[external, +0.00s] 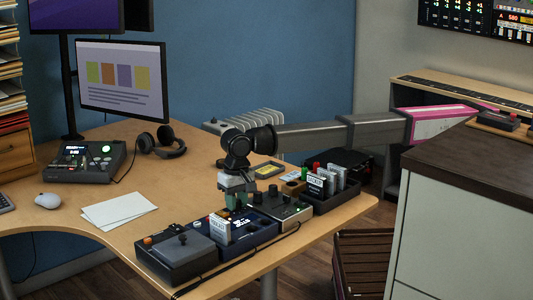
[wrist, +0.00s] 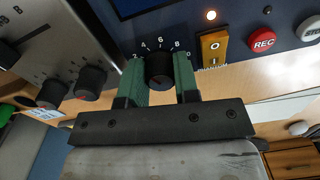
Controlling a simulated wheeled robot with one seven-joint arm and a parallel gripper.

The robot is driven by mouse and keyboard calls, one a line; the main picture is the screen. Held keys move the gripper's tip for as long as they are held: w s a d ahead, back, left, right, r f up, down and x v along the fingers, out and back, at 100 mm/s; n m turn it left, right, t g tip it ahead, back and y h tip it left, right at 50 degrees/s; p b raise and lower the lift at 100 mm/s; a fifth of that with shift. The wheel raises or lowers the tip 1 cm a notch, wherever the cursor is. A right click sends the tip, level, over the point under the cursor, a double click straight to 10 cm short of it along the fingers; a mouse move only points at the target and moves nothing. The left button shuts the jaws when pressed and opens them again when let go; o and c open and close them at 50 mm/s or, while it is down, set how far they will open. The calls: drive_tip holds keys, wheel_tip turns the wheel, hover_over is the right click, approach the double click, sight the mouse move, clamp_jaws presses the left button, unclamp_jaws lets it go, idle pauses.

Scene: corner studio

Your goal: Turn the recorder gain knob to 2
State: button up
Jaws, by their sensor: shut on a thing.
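The recorder (external: 262,236) is a dark blue unit near the front edge of the desk in the external view. Its panel (wrist: 240,25) fills the top right of the wrist view. The black gain knob (wrist: 159,68) sits at the panel's near edge, with a white scale reading 2, 4, 6, 8 above it. My gripper (wrist: 160,77) is shut on the knob, one green finger on each side. In the external view my gripper (external: 237,201) is over the recorder, and the knob is hidden there. I cannot tell which number the knob's pointer faces.
An orange switch (wrist: 213,48), a lit lamp (wrist: 211,15) and a red REC button (wrist: 263,41) lie right of the knob. A grey mixer (external: 292,211) stands beside the recorder.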

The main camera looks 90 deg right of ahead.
drive_tip(key=n, duration=0.5)
idle(0.6)
drive_tip(key=o, duration=0.7)
drive_tip(key=shift+c, duration=0.2)
drive_tip(key=shift+r, duration=0.15)
wheel_tip(320, 180, up, 11)
drive_tip(key=shift+d+f, duration=0.15)
drive_tip(key=shift+f, duration=0.05)
drive_tip(key=shift+s, duration=0.1)
